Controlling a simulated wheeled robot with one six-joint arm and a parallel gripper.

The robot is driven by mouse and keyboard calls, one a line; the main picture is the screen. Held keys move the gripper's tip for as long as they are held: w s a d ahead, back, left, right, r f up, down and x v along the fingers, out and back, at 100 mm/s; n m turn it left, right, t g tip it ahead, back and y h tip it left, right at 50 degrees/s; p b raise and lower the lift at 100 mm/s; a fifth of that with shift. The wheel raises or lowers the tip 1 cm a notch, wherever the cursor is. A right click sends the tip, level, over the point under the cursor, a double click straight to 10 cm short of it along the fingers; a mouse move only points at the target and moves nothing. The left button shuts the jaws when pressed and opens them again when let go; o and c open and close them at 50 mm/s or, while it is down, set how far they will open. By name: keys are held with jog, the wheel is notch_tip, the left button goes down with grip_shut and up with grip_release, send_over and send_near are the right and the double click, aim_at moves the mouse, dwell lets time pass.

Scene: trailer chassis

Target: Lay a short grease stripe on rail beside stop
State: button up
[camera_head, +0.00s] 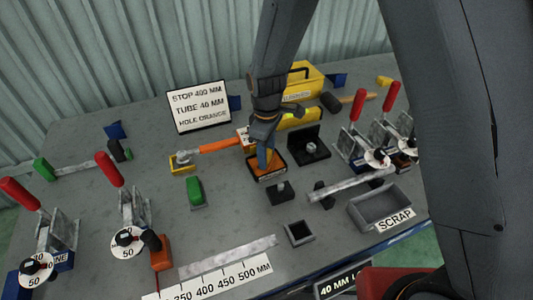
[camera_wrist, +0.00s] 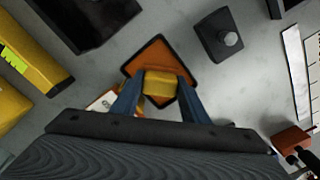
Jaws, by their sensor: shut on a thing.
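My gripper (camera_head: 265,158) is shut on a small yellow block (camera_wrist: 160,84), directly over a square orange pad in a dark-rimmed tray (camera_head: 266,172). The wrist view shows the tray (camera_wrist: 158,52) behind the block; I cannot tell whether they touch. The bare metal rail (camera_head: 230,257) lies at the front of the table along a white millimetre scale (camera_head: 215,284). An orange stop with a black knob (camera_head: 161,258) stands at the rail's left end. In the wrist view part of the rail (camera_wrist: 293,62) and an orange-red piece (camera_wrist: 291,138) show at the right.
A sign (camera_head: 198,106) reads stop 400 mm, tube 40 mm, hole orange. Red-handled clamps (camera_head: 123,205) stand left and right. A dark block with a knob (camera_head: 280,192), a small open box (camera_head: 299,233), a metal tube (camera_head: 350,184) and a scrap bin (camera_head: 381,207) lie nearby.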

jog(key=shift+r+p, duration=2.45)
jog(key=shift+r, duration=1.1)
jog(key=shift+f, duration=0.1)
